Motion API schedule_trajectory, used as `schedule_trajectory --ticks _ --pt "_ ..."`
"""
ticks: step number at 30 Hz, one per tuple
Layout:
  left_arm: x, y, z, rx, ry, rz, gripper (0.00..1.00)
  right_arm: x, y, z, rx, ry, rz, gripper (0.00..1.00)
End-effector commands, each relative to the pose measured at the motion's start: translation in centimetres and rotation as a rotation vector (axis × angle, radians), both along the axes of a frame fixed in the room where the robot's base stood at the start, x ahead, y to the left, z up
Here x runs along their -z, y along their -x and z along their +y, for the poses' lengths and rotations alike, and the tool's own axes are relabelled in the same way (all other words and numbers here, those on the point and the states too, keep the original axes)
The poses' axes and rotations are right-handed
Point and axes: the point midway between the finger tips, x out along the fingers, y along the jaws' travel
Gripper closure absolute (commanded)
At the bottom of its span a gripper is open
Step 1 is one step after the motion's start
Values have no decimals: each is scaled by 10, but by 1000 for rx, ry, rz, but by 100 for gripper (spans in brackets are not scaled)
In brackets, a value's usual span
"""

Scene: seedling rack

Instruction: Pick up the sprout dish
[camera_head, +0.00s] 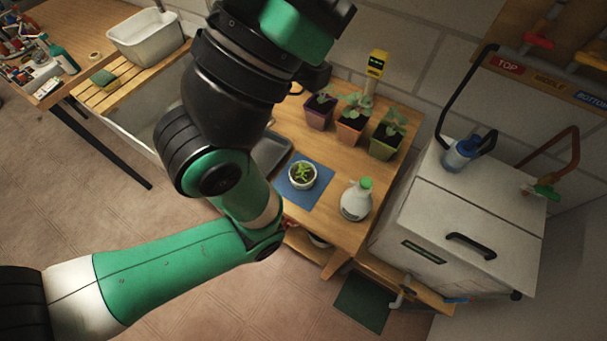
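The sprout dish (303,176) is a small round white dish with green sprouts. It stands upright on a blue mat (318,199) on the wooden table (345,232). My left arm comes in from the lower left, bends just left of the mat and rises to the top of the picture. The dish is in full view, apart from the arm. Neither my left nor my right gripper's fingers show.
A white bottle with a green cap (356,200) stands right of the mat. Several potted seedlings, one of them in a purple pot (320,112), stand behind with a yellow meter (376,64). A grey tray (271,150) lies left. A white cabinet (450,225) stands right.

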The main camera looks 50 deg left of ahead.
Motion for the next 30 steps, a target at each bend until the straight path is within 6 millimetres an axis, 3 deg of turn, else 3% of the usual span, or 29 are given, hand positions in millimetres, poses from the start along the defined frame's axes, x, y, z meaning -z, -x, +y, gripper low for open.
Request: schedule_trajectory --ticks 4,20,30 --pt "0 0 0 0 0 0 96 0 0 0 0 0 0 50" --pt "0 0 0 0 0 0 1 0 0 0 0 0 0 50" --pt "0 0 0 45 43 0 0 0 0 0 0 0 0 50"
